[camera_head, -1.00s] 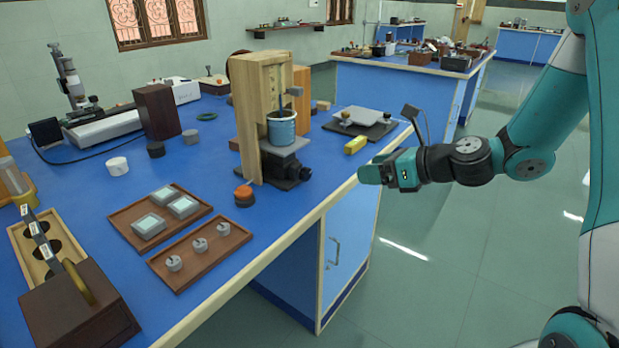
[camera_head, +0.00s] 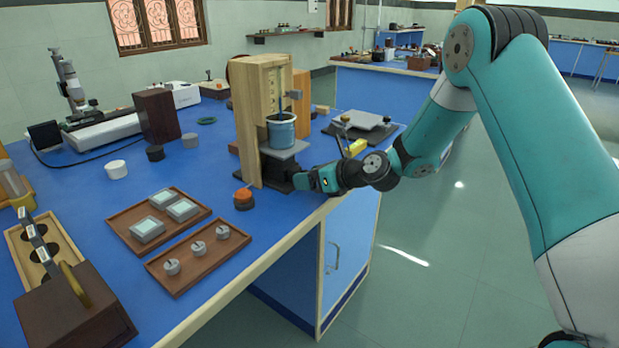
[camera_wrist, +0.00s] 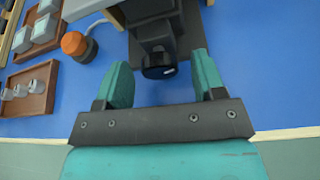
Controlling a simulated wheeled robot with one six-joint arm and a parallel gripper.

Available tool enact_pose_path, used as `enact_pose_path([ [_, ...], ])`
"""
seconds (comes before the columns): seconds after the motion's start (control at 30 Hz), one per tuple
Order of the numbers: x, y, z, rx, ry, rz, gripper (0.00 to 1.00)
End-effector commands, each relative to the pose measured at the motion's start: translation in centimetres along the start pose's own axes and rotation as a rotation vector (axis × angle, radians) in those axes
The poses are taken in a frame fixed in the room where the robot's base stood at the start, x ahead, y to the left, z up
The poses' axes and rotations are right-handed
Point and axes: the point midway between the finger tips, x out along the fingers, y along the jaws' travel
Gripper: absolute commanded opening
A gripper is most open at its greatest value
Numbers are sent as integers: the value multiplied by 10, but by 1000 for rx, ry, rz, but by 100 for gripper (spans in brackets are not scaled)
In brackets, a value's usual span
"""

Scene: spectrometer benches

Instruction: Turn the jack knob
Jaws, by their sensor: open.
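The jack knob (camera_wrist: 160,72) is a dark round knob with a pale mark, on the front of the black lab jack (camera_wrist: 152,32). The jack's grey top plate (camera_head: 285,152) carries a blue-grey beaker (camera_head: 281,131) inside a wooden stand (camera_head: 249,118).
An orange-topped round object (camera_head: 243,197) stands left of the jack; its cable shows in the wrist view. Trays of small blocks (camera_head: 148,218) and weights (camera_head: 187,283) lie further left. The bench edge (camera_head: 290,243) runs below.

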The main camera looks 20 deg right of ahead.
Motion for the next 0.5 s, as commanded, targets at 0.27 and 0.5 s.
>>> enact_pose_path([
  [0.27,4,0,0,0,-1,0,63],
  [0.5,4,0,0,0,-1,0,24],
])
